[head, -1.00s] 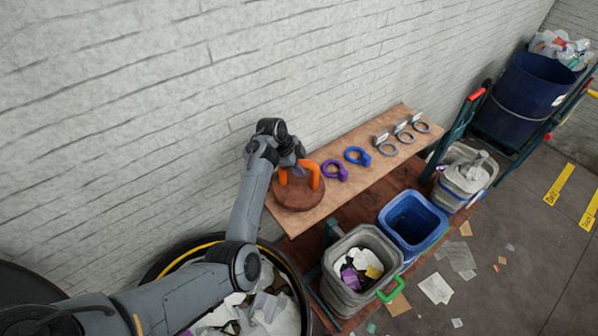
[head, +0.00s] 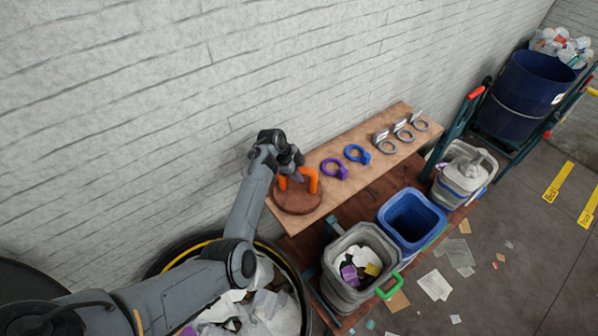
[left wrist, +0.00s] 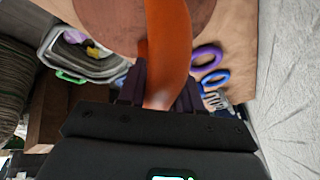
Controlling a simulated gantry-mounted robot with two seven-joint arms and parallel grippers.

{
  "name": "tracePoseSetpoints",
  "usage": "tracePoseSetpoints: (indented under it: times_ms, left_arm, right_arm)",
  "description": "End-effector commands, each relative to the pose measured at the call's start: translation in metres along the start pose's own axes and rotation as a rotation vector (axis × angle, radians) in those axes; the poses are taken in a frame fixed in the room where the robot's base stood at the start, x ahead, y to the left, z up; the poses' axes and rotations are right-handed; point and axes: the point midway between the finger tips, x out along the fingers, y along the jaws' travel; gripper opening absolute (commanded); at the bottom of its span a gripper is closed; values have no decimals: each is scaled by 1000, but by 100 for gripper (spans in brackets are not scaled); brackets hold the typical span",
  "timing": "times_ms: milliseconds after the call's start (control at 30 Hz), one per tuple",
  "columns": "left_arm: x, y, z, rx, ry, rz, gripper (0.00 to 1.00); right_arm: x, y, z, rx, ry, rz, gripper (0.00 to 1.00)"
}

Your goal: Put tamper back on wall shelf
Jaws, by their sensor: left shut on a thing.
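The tamper has a round brown disc (head: 297,197) and an orange arched handle (head: 313,181). Its disc is at the near left end of the wooden wall shelf (head: 352,186), apparently resting on it. My left gripper (head: 298,178) is at the top of the handle and shut on it. In the left wrist view the orange handle (left wrist: 168,50) runs between the dark fingers of my left gripper (left wrist: 160,92), with the brown disc (left wrist: 100,22) beyond. My right gripper is in neither view now.
Purple (head: 334,169) and blue (head: 357,154) rings lie on the shelf right of the tamper, with several grey rings (head: 386,143) farther along. Below stand a grey bin (head: 340,284) and a blue bin (head: 436,235). A grey wall (head: 150,120) backs the shelf.

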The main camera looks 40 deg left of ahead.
Motion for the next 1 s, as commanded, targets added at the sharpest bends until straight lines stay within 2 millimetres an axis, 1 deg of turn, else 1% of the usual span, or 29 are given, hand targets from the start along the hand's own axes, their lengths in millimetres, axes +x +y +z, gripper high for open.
tracePoseSetpoints:
  times_ms: [33, 100, 200, 467, 633, 767, 1000]
  left_arm:
    - [1, 0, 1, 0, 0, 0, 36]
    - [1, 0, 0, 0, 0, 0, 46]
    - [1, 0, 0, 0, 0, 0, 60]
    - [0, 0, 0, 0, 0, 0, 60]
    - [-8, -1, -1, 0, 1, -3, 60]
    - [-24, -1, -1, -1, 1, -3, 60]
    - [-68, -1, -1, 1, 1, -5, 60]
  right_arm:
    - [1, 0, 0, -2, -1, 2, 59]
    - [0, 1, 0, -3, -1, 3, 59]
    - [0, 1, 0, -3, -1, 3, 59]
    - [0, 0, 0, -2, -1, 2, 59]
    - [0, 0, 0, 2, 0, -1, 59]
    - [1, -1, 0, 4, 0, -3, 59]
    - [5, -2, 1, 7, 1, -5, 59]
